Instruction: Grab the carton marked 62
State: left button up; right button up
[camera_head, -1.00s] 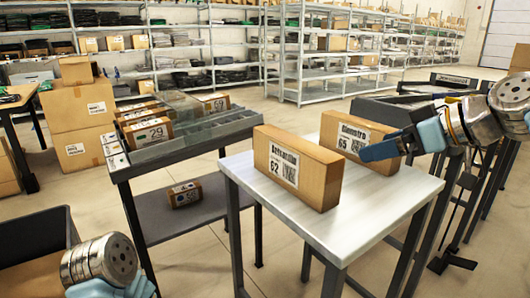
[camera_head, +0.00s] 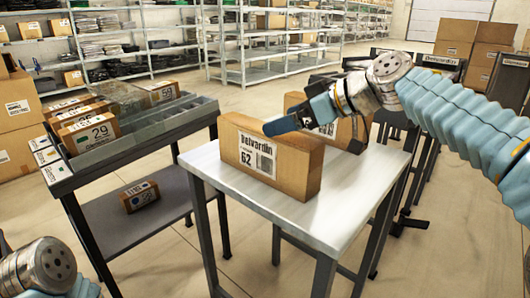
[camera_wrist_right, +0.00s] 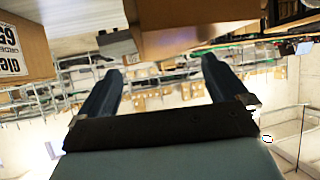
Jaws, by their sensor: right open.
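The carton marked 62 (camera_head: 300,170), a brown box with a white label, stands upright on the light-topped table (camera_head: 345,205). My right gripper (camera_head: 285,122) comes in from the right and appears in front of the top right part of this carton. Its two fingers (camera_wrist_right: 162,75) are apart with nothing between them in the right wrist view. A brown carton face (camera_wrist_right: 195,22) is close to the fingertips there, and its label is hidden. A second carton (camera_head: 345,130), partly hidden by my gripper, stands behind; its 65 label (camera_wrist_right: 10,45) shows in the wrist view. My left gripper is out of view.
A dark tray rack (camera_head: 150,137) with several small cartons, one marked 29 (camera_head: 88,132), stands left of the table. A small carton (camera_head: 140,196) lies on its lower shelf. The table's front has free room. Stacked cartons (camera_head: 475,45) stand at the far right.

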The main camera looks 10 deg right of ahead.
aim_at(266, 152)
jog(key=x, duration=0.4)
jog(key=shift+a+f, duration=0.3)
jog(key=shift+f, duration=0.15)
jog(key=shift+c, duration=0.5)
grip_shut()
